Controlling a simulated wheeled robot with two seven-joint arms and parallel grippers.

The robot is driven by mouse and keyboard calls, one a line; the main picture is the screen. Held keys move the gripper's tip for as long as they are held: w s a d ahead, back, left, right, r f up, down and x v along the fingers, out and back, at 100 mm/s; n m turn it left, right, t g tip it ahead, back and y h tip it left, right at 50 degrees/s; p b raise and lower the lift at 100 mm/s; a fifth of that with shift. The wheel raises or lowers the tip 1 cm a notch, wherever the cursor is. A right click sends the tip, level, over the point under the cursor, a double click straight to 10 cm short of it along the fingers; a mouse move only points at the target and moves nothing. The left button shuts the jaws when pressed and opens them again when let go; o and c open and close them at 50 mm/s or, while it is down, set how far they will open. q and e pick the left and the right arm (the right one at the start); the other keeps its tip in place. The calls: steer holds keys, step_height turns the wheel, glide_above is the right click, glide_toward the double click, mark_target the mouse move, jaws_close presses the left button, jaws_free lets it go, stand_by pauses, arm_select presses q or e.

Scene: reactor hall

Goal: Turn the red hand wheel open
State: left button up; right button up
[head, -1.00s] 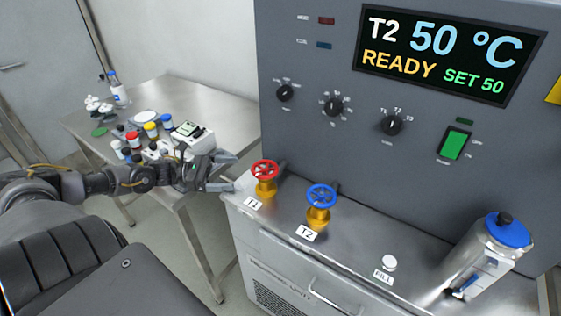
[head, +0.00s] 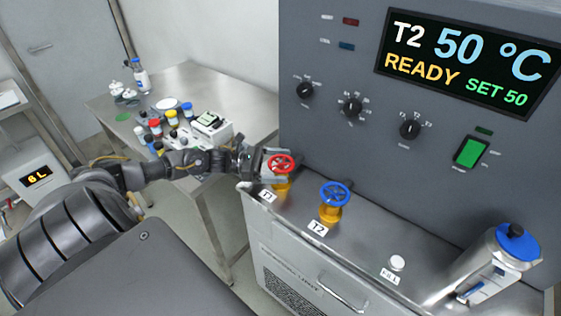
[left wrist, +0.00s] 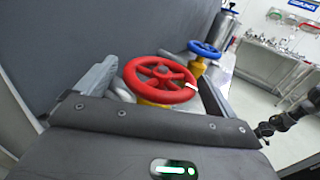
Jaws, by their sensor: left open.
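The red hand wheel (head: 281,164) sits on a yellow valve body at the left end of the steel ledge, by the T1 label (head: 267,196). My left gripper (head: 277,165) is at the wheel from the left, its fingers open on either side of it. In the left wrist view the red wheel (left wrist: 160,80) lies between the two spread fingers, and I see no clear contact. My right gripper is not in the head view.
A blue hand wheel (head: 335,195) on a yellow valve stands just right, by the T2 label. A steel flask with a blue lid (head: 517,243) stands at the ledge's right. The grey panel (head: 330,60) rises behind. A side table (head: 190,85) holds bottles and a small device.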

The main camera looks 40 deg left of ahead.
arm_select(q)
steer(key=shift+w+d, duration=0.2)
